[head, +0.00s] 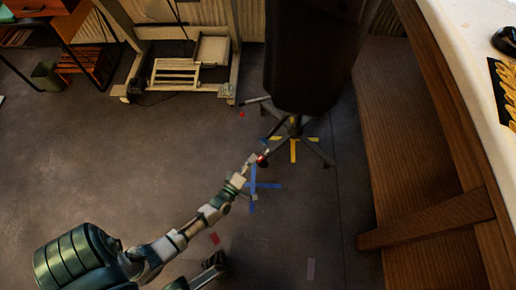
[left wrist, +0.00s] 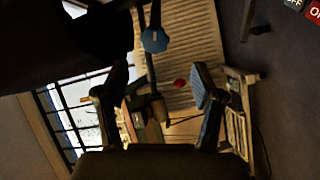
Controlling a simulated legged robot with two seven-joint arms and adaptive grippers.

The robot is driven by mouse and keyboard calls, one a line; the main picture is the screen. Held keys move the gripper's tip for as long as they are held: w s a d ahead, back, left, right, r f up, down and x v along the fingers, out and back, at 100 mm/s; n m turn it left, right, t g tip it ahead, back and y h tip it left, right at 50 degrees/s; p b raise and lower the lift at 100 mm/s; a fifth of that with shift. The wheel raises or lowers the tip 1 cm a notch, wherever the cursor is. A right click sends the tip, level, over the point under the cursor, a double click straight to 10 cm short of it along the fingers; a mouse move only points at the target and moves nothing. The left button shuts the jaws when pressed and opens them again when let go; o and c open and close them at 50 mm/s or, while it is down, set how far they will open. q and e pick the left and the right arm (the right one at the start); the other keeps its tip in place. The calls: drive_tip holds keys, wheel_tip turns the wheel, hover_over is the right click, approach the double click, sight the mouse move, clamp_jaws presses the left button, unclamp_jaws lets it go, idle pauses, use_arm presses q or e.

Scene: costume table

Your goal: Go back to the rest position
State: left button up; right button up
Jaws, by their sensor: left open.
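My right gripper is in neither view.
A wooden bench (head: 410,130) and a white-topped table (head: 470,45) stand on the right. A big dark bag-like form (head: 312,55) on a legged stand is at the top. A pale frame (head: 185,75) stands by the back wall. The left floor (head: 90,160) is mostly clear.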

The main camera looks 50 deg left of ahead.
use_arm(q)
drive_tip(key=shift+v, duration=1.1)
